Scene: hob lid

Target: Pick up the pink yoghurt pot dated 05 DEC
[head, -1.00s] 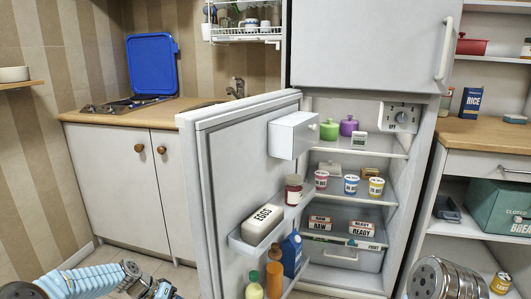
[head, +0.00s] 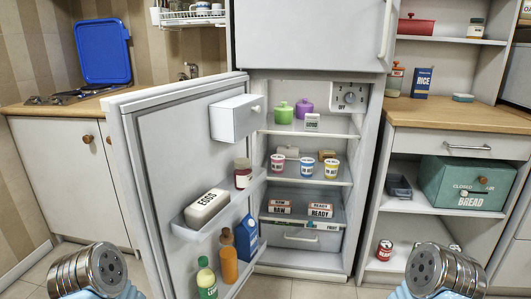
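A pink-banded yoghurt pot (head: 277,163) stands upright on the middle shelf of the open fridge in the head view. To its right stand a blue-banded pot (head: 307,167) and a yellow-banded pot (head: 331,168), apart from each other. The pots carry dark print, too small for me to read the dates surely. Parts of both my arms show at the bottom left and bottom right corners. No gripper fingers are in view, and nothing is seen held.
The fridge door (head: 180,170) stands open to the left, its racks holding an egg box (head: 207,208) and bottles. Lidded pots (head: 284,113) sit on the shelf above; RAW and READY packs (head: 320,210) lie below. A bread bin (head: 467,185) stands at right.

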